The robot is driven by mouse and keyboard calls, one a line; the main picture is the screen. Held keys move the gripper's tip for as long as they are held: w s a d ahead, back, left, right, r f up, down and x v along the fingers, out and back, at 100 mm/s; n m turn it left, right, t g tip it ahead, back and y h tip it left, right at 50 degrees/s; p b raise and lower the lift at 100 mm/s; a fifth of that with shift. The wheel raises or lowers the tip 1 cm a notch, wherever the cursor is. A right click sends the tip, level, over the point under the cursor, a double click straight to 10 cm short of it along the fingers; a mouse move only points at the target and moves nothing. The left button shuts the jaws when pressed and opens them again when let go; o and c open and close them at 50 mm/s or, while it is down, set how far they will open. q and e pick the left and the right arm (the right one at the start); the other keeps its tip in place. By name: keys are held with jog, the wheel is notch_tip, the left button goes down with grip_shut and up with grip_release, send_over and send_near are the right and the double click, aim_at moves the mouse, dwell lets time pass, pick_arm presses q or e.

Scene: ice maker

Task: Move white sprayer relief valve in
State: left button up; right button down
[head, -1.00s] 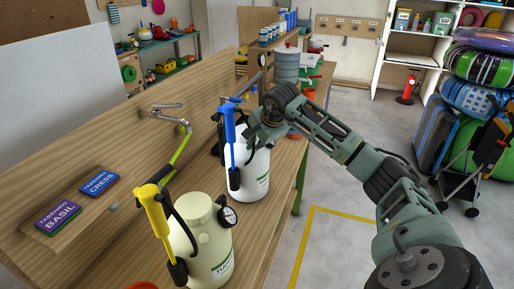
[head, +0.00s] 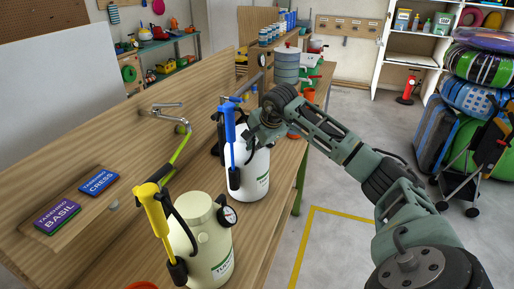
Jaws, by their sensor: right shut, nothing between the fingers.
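The white sprayer (head: 256,178) stands upright on the wooden bench, with a blue pump handle and hose on its left side. My right gripper (head: 252,138) is shut at the upper part of the white sprayer, close to its top. The gripper hides the sprayer's top, so I cannot make out the relief valve or whether the fingers touch it. A cream sprayer (head: 208,250) with a yellow handle and a round black gauge stands nearer, at the front of the bench. My left gripper is not in view.
The wooden bench (head: 122,218) carries two seed boxes, basil (head: 57,214) and cress (head: 98,182), at the left. A grey stacked container (head: 286,66) stands further back. Open floor lies right of the bench. Swim rings and a cart stand at the far right.

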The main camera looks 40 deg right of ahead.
jog(key=shift+w+f, duration=0.1)
jog(key=shift+f, duration=0.1)
jog(key=shift+w+f, duration=0.2)
jog(key=shift+f, duration=0.1)
jog(key=p+v, duration=0.1)
jog(key=v, duration=1.5)
jog(key=shift+d, duration=0.1)
